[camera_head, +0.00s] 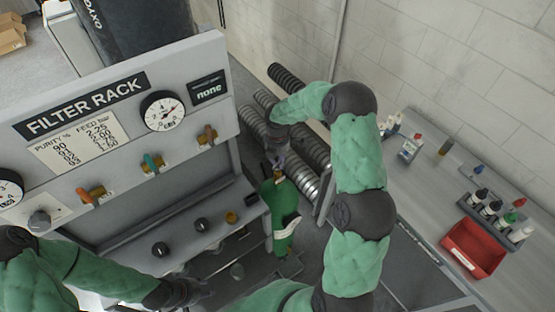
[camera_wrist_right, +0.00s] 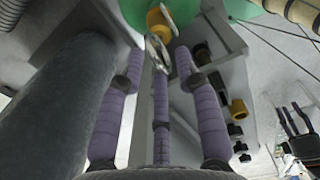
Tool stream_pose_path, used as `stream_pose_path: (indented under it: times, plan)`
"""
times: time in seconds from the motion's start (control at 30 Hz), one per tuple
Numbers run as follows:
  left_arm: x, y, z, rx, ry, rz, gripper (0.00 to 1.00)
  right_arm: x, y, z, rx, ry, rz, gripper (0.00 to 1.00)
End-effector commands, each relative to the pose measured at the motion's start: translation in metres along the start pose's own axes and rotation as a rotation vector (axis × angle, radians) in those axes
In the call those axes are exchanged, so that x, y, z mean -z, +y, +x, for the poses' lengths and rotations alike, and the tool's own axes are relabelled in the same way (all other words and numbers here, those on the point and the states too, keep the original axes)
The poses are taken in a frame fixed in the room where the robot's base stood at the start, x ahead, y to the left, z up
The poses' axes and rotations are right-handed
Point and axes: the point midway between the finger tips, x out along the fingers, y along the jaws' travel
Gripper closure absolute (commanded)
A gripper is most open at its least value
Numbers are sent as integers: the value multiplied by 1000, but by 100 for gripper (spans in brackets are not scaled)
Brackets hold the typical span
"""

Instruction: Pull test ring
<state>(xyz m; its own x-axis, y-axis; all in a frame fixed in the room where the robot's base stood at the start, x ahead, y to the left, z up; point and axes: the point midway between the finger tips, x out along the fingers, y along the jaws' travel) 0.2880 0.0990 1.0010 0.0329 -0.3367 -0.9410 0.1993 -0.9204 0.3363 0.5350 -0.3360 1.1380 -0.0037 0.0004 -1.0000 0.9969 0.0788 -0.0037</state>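A green cylinder (camera_head: 281,215) with a pale label stands upright beside the filter rack. In the right wrist view, a brass fitting (camera_wrist_right: 160,20) sits on it, and a thin silver ring (camera_wrist_right: 157,52) hangs from the fitting. My right gripper (camera_head: 278,160) is over the cylinder's top. Its purple fingers (camera_wrist_right: 158,65) are spread, with the ring between and just beyond their tips; I cannot tell if they touch it. My left gripper (camera_head: 185,293) is low in front of the rack; its separated purple fingers (camera_wrist_right: 298,120) show at the right of the wrist view.
The filter rack (camera_head: 110,100) has gauges, colored valve handles and a lower ledge with knobs. Ribbed hoses (camera_head: 290,82) run behind the cylinder. On the right, a grey bench (camera_head: 440,180) holds a red tray (camera_head: 473,247) and several small bottles.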

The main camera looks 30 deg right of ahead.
Motion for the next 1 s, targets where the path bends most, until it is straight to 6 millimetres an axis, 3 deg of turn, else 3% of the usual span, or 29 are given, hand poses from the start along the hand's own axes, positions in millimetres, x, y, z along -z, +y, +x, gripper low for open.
stream_pose_path:
  times: [0.23,1.0]
  plan:
    - [0,1,-3,0,0,0,60,1,-2,-3,7,2,-1,69]
    - [-1,10,-29,0,0,0,60,0,0,-51,0,0,0,69]
